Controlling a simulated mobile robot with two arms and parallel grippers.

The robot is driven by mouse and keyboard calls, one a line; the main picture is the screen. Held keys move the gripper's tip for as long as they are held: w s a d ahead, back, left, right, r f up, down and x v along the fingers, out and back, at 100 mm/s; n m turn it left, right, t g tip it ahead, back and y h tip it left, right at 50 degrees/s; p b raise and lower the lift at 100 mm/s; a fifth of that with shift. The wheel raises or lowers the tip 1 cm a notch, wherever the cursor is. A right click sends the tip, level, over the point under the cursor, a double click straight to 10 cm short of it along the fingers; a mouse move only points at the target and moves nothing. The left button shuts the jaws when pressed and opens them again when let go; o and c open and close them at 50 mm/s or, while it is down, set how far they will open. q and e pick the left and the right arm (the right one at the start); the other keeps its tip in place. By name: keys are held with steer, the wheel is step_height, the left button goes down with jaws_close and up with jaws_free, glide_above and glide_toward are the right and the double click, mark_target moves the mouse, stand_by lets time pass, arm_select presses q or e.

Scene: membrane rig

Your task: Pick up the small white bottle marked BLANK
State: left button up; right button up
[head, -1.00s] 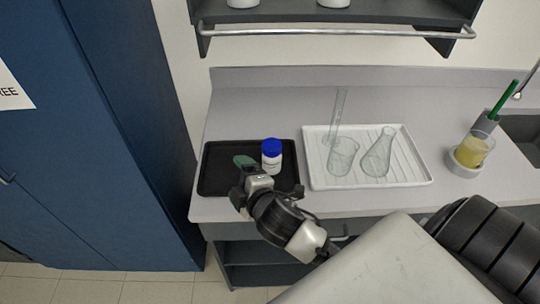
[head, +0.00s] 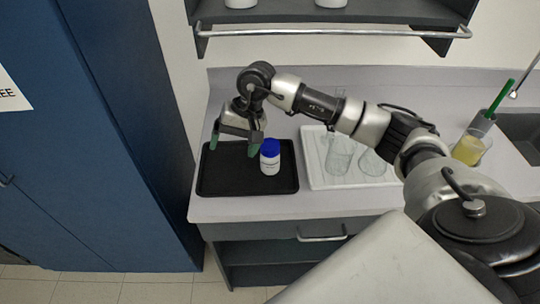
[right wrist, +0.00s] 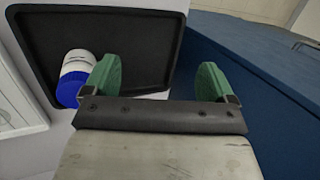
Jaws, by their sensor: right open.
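The small white bottle (head: 270,160) with a blue cap stands upright on the right part of the black tray (head: 219,185). Its label is too small to read. My right gripper (head: 234,146) is open with its green fingertips pointing down, above the tray and just left of the bottle. In the right wrist view the bottle (right wrist: 76,76) is beside the outside of the left green finger, not between the two fingers (right wrist: 160,82). The gap between the fingers is empty. I cannot tell whether the finger touches the bottle. My left gripper is not in view.
A white ribbed tray (head: 320,178) with clear glassware stands right of the black tray. Further right is a beaker of yellow liquid (head: 468,150), near a sink (head: 522,130). A tall blue cabinet (head: 110,120) stands at the left. A shelf with a rail (head: 330,32) hangs above.

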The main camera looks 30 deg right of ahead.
mark_target(271, 145)
steer(key=d+h, duration=0.1)
steer(key=d, duration=0.2)
steer(key=d+r+h, duration=0.1)
steer(key=d+h, duration=0.1)
steer(key=d, duration=0.1)
steer(key=d+r+n+h, duration=0.1)
steer(key=d, duration=0.2)
steer(key=shift+w+d+r+g+h, duration=0.1)
steer(key=shift+w+r+g+h, duration=0.1)
steer(key=shift+w+g+h, duration=0.1)
steer(key=shift+s+d+f, duration=0.1)
steer(key=shift+d+f, duration=0.05)
steer(key=shift+d, duration=0.15)
step_height(271, 145, down, 5)
steer(key=shift+f+p, duration=0.1)
steer(key=shift+p, duration=0.85)
steer(key=shift+d+f+p, duration=0.1)
steer(key=shift+f+p, duration=0.15)
steer(key=shift+p, duration=0.05)
steer(key=f, duration=0.1)
steer(key=f+p, duration=0.2)
steer(key=shift+d+f, duration=0.25)
steer(key=shift+f, duration=0.6)
steer(key=c, duration=1.1)
steer(key=shift+o, duration=0.2)
steer(key=shift+r, duration=0.1)
